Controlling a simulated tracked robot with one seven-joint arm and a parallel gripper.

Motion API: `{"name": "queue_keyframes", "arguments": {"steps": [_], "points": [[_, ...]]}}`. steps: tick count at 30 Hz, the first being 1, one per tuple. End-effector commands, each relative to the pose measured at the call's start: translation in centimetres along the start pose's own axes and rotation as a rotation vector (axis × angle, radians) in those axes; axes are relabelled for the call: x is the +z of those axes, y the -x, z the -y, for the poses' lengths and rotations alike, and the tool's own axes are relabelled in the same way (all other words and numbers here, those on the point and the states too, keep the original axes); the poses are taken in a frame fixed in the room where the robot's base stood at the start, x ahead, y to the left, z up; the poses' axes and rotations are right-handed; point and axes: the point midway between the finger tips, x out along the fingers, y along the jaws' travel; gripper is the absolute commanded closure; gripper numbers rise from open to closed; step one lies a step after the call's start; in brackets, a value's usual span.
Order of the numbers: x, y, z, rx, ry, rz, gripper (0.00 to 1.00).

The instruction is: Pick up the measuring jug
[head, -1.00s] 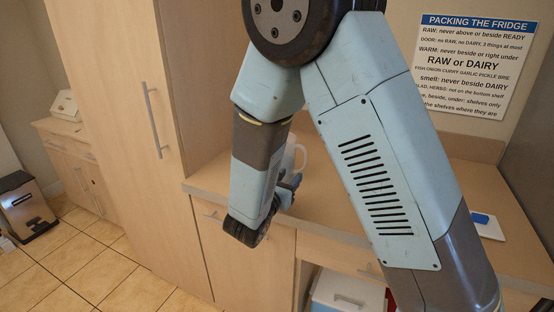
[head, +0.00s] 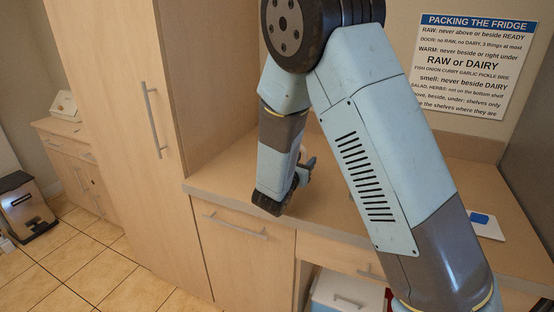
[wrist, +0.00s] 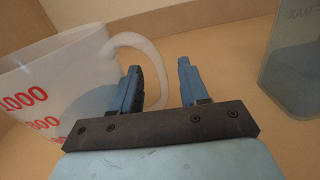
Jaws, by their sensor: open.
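The measuring jug (wrist: 55,85) is a translucent white jug with red numbers, standing at the left of the wrist view. Its loop handle (wrist: 128,39) reaches right toward my gripper (wrist: 160,66). My gripper is open, with two blue fingers apart. In the picture, the outer bar of the handle shows between the fingers and the left finger overlaps the loop. I cannot tell whether they touch. In the head view my gripper (head: 306,170) is low over the counter, and my arm hides nearly all of the jug.
A clear grey container (wrist: 292,55) marked with lettering stands right of my gripper. The counter (head: 335,200) has free room at its middle. A white board with a blue item (head: 482,219) lies at the right. A tall cupboard (head: 120,120) borders the left.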

Motion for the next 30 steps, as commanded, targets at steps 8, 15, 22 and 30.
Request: {"name": "queue_keyframes", "arguments": {"steps": [8,15,22,30], "points": [[-0.04,-0.52,0.00,0.001,0.001,-0.001,0.56],[-0.03,-0.48,-0.01,0.001,0.001,-0.001,0.79],[-0.03,-0.47,-0.02,0.001,0.001,-0.001,1.00],[-0.03,-0.46,-0.04,0.001,0.001,-0.001,1.00]]}}
